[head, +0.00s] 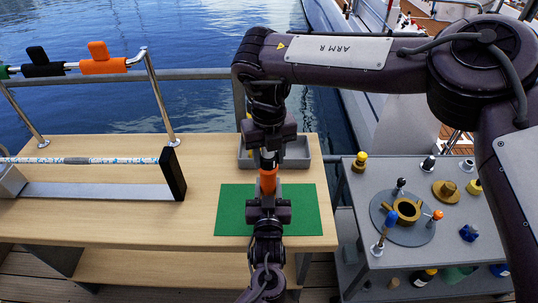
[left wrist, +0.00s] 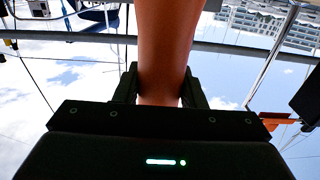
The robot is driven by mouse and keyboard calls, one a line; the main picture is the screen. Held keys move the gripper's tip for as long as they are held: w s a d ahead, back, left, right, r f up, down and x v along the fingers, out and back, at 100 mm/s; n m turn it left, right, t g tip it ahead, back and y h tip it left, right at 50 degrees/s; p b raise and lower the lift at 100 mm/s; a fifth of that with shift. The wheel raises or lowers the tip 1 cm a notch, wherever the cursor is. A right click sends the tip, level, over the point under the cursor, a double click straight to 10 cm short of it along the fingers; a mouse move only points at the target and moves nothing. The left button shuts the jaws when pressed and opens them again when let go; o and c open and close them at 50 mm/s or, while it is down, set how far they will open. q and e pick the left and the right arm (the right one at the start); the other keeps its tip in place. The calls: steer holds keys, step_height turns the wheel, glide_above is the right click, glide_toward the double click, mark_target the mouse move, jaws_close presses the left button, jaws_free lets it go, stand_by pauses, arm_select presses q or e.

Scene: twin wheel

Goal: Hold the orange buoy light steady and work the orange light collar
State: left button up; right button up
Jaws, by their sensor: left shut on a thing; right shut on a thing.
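The orange buoy light (head: 268,184) stands upright above the green mat, held between my two grippers. My left gripper (head: 268,208) is shut around its lower part. In the left wrist view the orange body (left wrist: 166,45) fills the gap between the left fingers (left wrist: 162,88), which press on both sides. My right gripper (head: 268,148) comes down from above and is shut on the top end of the light, where the collar sits. A pale band shows just above the orange body. The orange light collar itself is mostly hidden by the right fingers.
The green mat (head: 232,212) lies on the wooden bench (head: 110,220). A grey tray (head: 302,152) stands behind the light. A striped rod on a stand (head: 95,191) is at left. A rail with orange and black grips (head: 102,66) runs behind. A grey trolley (head: 350,195) holds several small parts at right.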

steer(key=shift+w+a+m, duration=0.1)
steer(key=shift+a+m, duration=0.05)
steer(key=shift+m, duration=5.55)
stand_by(0.5)
steer(key=o, duration=1)
steer(key=shift+c, duration=0.2)
steer(key=shift+a, duration=0.1)
step_height(320, 180, up, 12)
steer(key=shift+r, duration=0.1)
